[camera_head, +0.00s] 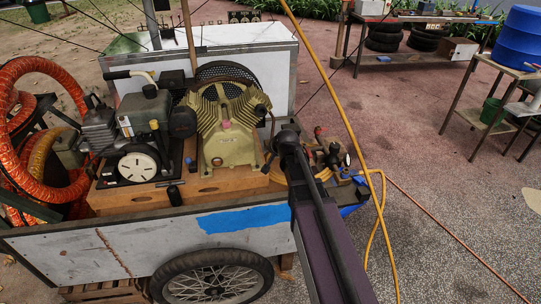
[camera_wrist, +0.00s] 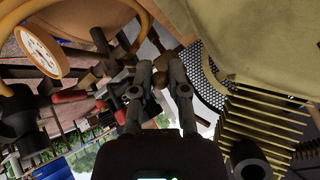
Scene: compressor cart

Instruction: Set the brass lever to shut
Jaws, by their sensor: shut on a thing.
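In the wrist view my gripper (camera_wrist: 161,68) reaches in among the fittings beside the compressor, its two dark fingers close together. It is shut on a small part, most likely the brass lever, which the fingers largely hide. Brass-coloured fittings (camera_wrist: 117,66) show just left of the fingertips. The lever's exact angle cannot be made out.
A pressure gauge (camera_wrist: 40,51) and a red handle (camera_wrist: 70,97) sit left of my gripper. The finned compressor (camera_head: 229,125) stands close by on the cart (camera_head: 130,245).

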